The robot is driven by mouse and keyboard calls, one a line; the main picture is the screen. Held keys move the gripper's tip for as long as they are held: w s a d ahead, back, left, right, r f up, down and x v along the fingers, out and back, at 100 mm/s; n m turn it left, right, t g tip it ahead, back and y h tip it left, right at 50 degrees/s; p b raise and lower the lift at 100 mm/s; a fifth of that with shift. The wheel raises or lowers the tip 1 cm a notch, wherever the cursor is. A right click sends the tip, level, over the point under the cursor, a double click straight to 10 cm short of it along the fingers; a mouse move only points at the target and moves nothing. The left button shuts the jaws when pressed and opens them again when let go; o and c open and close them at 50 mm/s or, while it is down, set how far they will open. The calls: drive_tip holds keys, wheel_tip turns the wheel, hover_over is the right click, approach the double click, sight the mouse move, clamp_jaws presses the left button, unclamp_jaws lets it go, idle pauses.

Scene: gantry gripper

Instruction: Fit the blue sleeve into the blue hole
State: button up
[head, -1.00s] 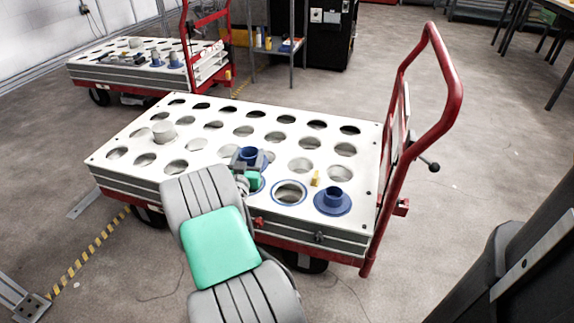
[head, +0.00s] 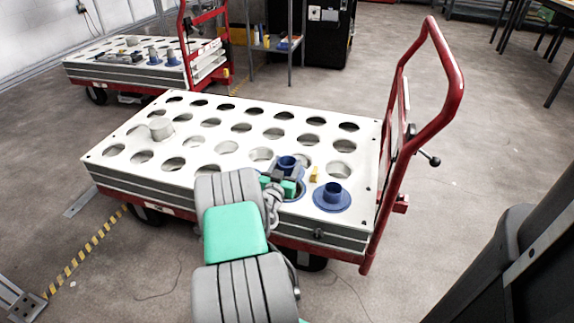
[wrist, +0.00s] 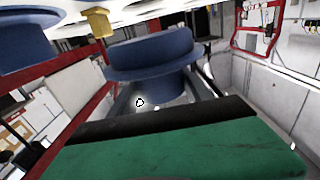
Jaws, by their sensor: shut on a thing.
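My gripper (head: 284,174) is shut on a blue flanged sleeve (head: 287,161) near the front right of the white cart top. The sleeve also shows in the wrist view (wrist: 150,52), between the two fingers, with its wide flange beyond them. The blue-rimmed hole (head: 302,190) lies beneath and beside the gripper in the head view, mostly hidden by it. The sleeve appears over or beside this hole; I cannot tell whether its lower end is in it.
A grey cylinder (head: 161,128) stands at the left. The red cart handle (head: 452,90) rises at the right edge.

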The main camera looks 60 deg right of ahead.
sight(287, 174)
wheel_tip(287, 174, down, 4)
drive_tip(key=b, duration=0.3)
drive_tip(key=shift+f+b, duration=0.2)
drive_tip(key=shift+b, duration=0.2)
drive_tip(key=shift+b, duration=0.65)
idle(1.0)
drive_tip(key=shift+f+b, duration=0.9)
drive_tip(key=shift+b, duration=0.1)
drive_tip(key=shift+f, duration=0.75)
drive_tip(key=o, duration=1.7)
drive_tip(key=shift+c, duration=0.2)
drive_tip(key=shift+a, duration=0.1)
drive_tip(key=a, duration=0.2)
drive_tip(key=s+a, duration=0.1)
drive_tip(key=a, duration=0.2)
drive_tip(key=a+p, duration=0.1)
drive_tip(key=a, duration=0.1)
drive_tip(key=shift+s+a, duration=0.15)
drive_tip(key=shift+a, duration=0.1)
